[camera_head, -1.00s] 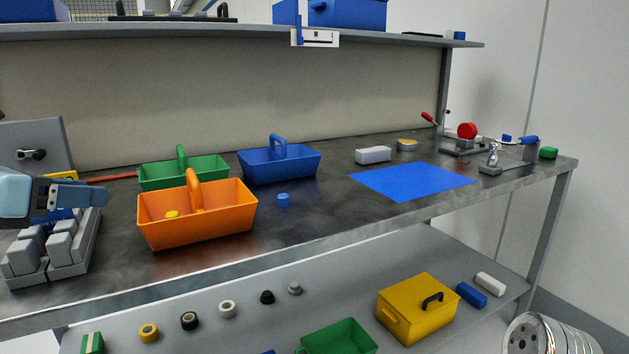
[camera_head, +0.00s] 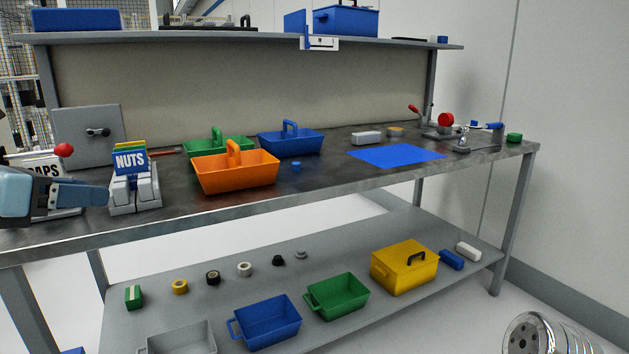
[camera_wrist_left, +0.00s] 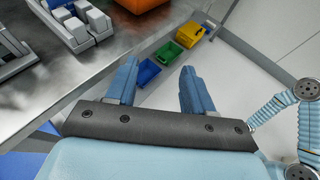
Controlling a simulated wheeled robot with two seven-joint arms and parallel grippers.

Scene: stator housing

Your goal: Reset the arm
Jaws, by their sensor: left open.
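My left gripper (camera_head: 98,195) comes in from the left edge in the head view, in front of the left part of the workbench. In the left wrist view its two blue fingers (camera_wrist_left: 160,85) are apart with nothing between them. They lie over the bench's front edge and the floor beyond it. My right gripper is in neither view.
The workbench (camera_head: 330,180) holds an orange bin (camera_head: 235,175), a green bin (camera_head: 200,146), a blue bin (camera_head: 290,142), a NUTS rack (camera_head: 130,165) and a blue mat (camera_head: 395,155). A lower shelf (camera_head: 220,300) carries more bins. Floor shows in front.

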